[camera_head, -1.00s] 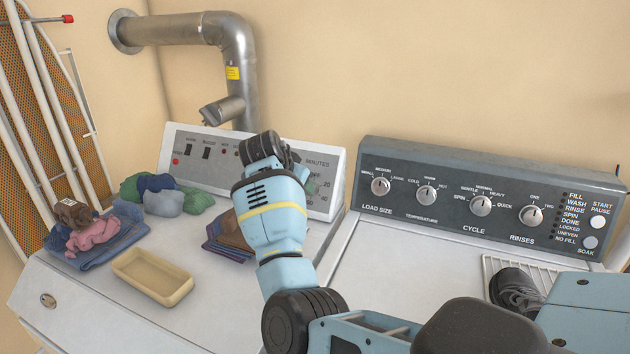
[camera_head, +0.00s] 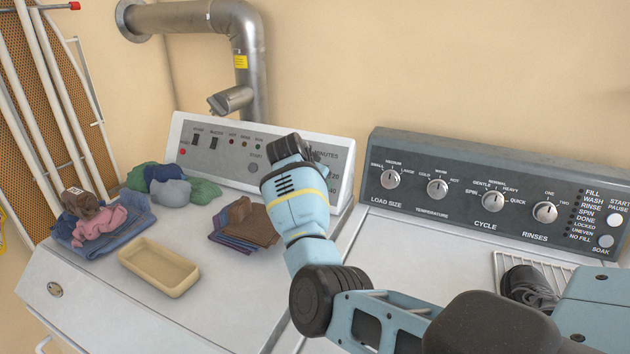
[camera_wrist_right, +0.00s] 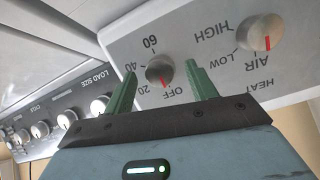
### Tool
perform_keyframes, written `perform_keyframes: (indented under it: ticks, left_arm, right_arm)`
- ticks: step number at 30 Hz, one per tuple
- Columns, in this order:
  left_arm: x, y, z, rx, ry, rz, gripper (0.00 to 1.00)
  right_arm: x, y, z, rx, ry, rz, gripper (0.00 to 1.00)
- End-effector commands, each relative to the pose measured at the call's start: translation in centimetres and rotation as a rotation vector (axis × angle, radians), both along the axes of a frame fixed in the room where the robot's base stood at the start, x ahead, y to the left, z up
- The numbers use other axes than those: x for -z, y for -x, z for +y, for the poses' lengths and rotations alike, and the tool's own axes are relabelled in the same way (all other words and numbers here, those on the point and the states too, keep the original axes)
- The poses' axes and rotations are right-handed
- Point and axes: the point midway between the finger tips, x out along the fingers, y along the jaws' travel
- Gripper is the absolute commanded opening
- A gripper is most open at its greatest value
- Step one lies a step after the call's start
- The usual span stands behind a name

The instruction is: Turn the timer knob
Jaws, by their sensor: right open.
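The timer knob (camera_wrist_right: 160,70) is a round silver dial with a red line, on the light dryer panel (camera_wrist_right: 215,75). Its line points toward OFF, and 20, 40 and 60 are printed around it. My right gripper (camera_wrist_right: 161,72) is open, with its two green fingers on either side of the knob in the wrist view. I cannot tell whether they touch it. In the head view, my right gripper (camera_head: 300,152) is in front of the dryer panel (camera_head: 215,160) and hides the knob. My left gripper is not in view.
A heat knob (camera_wrist_right: 262,33) sits beside the timer knob. The washer panel (camera_head: 480,170) with several knobs is to the right. On the dryer top are a tan tray (camera_head: 158,265), folded cloths (camera_head: 245,222) and a clothes pile (camera_head: 98,220). A metal duct (camera_head: 250,60) rises behind.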

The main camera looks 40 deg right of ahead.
Motion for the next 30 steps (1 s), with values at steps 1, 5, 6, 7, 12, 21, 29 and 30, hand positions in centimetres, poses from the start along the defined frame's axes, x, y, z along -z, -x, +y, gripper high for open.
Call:
perform_keyframes:
  ticks: [1,5,6,7,12,21,29,30]
  left_arm:
    - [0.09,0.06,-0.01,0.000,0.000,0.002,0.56]
    - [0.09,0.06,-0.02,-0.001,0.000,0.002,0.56]
    - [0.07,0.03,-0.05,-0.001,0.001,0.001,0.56]
    - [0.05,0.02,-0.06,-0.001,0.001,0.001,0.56]
    - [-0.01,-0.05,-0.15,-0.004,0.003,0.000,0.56]
    - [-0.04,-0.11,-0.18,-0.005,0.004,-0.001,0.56]
    - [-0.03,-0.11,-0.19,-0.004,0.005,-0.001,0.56]
    - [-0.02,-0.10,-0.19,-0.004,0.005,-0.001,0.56]
  right_arm:
    - [0.31,-0.08,-0.26,0.001,-0.001,0.001,0.57]
    - [0.53,-0.22,-0.46,0.001,-0.001,0.000,0.57]
    - [0.54,-0.23,-0.48,0.001,-0.002,-0.001,0.57]
    - [0.53,-0.24,-0.49,0.001,-0.002,-0.001,0.57]
    - [0.49,-0.24,-0.47,0.001,-0.002,-0.002,0.54]
    - [0.49,-0.22,-0.46,0.001,-0.001,0.000,0.15]
    - [0.51,-0.20,-0.47,0.010,-0.009,-0.016,0.12]
    - [0.52,-0.20,-0.48,0.015,-0.013,-0.022,0.12]
